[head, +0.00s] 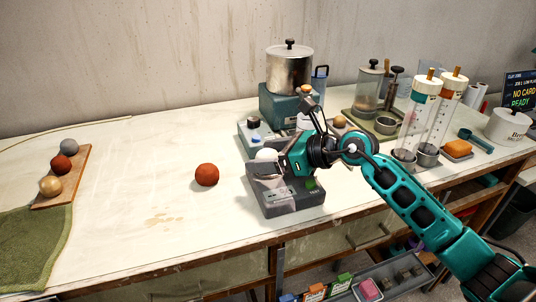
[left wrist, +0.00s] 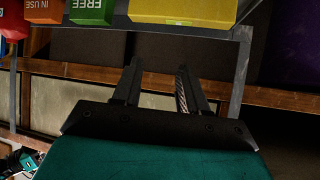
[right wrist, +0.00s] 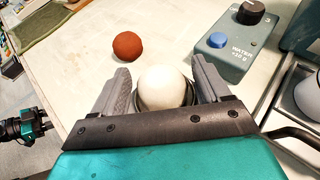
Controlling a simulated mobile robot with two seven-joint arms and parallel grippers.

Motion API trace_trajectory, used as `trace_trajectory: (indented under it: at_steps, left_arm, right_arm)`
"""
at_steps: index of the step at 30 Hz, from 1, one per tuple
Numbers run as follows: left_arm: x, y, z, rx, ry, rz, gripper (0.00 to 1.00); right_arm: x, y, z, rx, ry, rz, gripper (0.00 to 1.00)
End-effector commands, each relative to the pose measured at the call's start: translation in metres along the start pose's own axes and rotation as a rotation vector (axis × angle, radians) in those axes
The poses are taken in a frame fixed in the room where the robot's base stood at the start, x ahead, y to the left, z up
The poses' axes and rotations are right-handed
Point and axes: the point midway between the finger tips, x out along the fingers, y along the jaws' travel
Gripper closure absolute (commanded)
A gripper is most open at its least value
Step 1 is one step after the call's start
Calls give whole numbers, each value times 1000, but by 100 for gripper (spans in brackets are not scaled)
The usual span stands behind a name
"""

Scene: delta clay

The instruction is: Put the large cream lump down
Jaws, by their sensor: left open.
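The large cream lump (right wrist: 165,88) is a pale round ball between the fingers of my right gripper (right wrist: 162,72). A dark round rim shows around its lower edge. In the head view the lump (head: 266,155) is at the top of the grey tester (head: 291,196), in front of my right gripper (head: 276,163). The right fingers look spread, with a narrow gap at the lump's left; contact on the right is unclear. My left gripper (left wrist: 158,78) is open and empty by the bench's lower front, outside the head view.
A red-brown ball (head: 206,174) lies on the bench left of the tester. A wooden board (head: 66,172) with several balls is at far left. The water unit (right wrist: 238,45) stands close behind the tester, and clear tubes (head: 412,125) stand to the right.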

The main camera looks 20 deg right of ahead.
Motion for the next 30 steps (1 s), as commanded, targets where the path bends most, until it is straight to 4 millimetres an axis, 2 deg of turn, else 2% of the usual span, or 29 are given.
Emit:
trace_trajectory:
  at_steps: [1,3,11,14,17,24,30]
  left_arm:
    - [0,0,-1,0,1,0,57]
    - [0,0,-1,0,1,1,57]
    - [-1,0,-2,0,1,1,57]
    - [-1,0,-2,0,3,1,57]
    - [-1,0,-2,0,4,0,57]
    - [1,0,3,0,1,0,57]
    - [3,0,7,-2,-10,1,57]
  right_arm:
    - [0,0,0,0,0,0,19]
    - [0,0,0,0,0,0,12]
    - [-1,0,2,0,0,0,12]
    - [-7,-1,2,-1,1,-2,12]
    - [-23,-1,1,-1,2,-3,12]
    - [-74,-1,0,-2,5,-3,12]
    - [-107,0,0,0,3,-2,12]
